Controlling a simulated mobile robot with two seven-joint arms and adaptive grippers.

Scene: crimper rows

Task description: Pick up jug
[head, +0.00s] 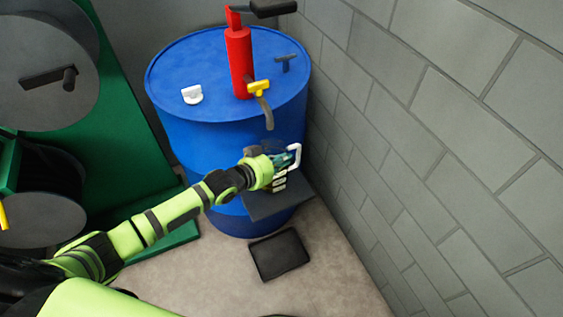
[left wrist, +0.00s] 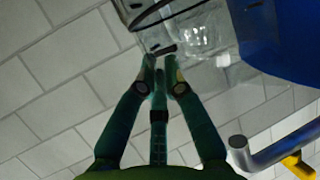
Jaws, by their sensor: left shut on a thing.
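A clear, see-through jug (left wrist: 205,38) shows at the top of the left wrist view, with a dark line around it. My left gripper (left wrist: 160,66) is shut at its near side, with the green fingertips close together on a part of the jug. In the head view my left gripper (head: 284,161) is in front of the blue barrel, above a dark shelf. The jug is hard to make out there, and its exact outline cannot be told. My right gripper is not in view.
The blue barrel (head: 185,82) carries a red cylinder (head: 240,62), a white piece (head: 192,95) and a yellow-handled tap (head: 259,88). The dark shelf (head: 272,204) is below my gripper. A black tray (head: 279,254) lies on the floor. A grey block wall (head: 450,130) closes the right side.

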